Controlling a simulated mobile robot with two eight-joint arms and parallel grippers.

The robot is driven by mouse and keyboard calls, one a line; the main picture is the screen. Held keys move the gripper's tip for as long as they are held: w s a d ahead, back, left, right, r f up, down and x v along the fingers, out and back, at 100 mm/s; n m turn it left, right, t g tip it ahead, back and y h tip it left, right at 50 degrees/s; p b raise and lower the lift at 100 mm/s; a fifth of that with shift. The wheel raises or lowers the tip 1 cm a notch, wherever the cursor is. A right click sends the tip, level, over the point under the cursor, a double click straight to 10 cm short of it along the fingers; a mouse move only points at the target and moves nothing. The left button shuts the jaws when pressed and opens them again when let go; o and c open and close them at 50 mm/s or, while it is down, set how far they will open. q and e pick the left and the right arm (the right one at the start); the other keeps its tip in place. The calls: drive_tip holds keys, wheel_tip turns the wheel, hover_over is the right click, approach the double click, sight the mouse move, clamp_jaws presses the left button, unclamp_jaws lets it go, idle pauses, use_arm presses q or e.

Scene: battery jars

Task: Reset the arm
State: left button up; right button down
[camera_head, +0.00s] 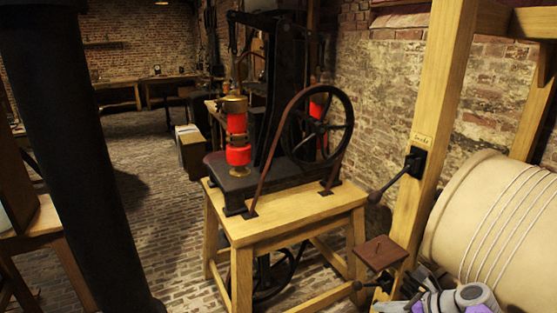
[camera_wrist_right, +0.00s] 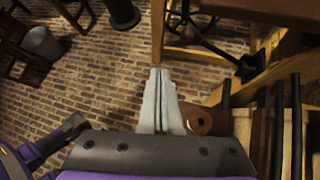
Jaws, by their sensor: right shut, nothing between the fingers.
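My right gripper (camera_wrist_right: 159,72) points away from the wrist in the right wrist view, its two pale grey fingers pressed together. Nothing is held between them. Beyond the fingertips is brick floor. In the head view my right arm and gripper (camera_head: 424,284) show only in the bottom right corner, grey and purple, low in front of the wooden post and the pale drum. The finger details are hard to make out there. My left gripper is in neither view.
A wooden table (camera_head: 290,218) carries a black machine with a flywheel (camera_head: 318,124) and red coils (camera_head: 238,155). A wooden post (camera_head: 432,110) with a lever (camera_head: 396,184) and a roped drum (camera_head: 490,215) stand right. A dark column (camera_head: 62,140) stands left. Brick floor (camera_head: 150,165) is open between.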

drive_tip(key=s+a+n+g+h+p, duration=0.1)
drive_tip(key=s+a+n+h+p, duration=0.2)
drive_tip(key=s+a+n, duration=0.3)
drive_tip(key=s+a+r+n+g+h+p, duration=0.1)
drive_tip(key=s+a+n+h+p, duration=0.2)
drive_tip(key=s+n, duration=1.2)
drive_tip(key=shift+s+a+r+n+h+p, duration=0.4)
drive_tip(key=shift+a+n, duration=1.05)
drive_tip(key=shift+n, duration=3.05)
drive_tip(key=shift+d+f, duration=0.1)
drive_tip(key=shift+f, duration=0.05)
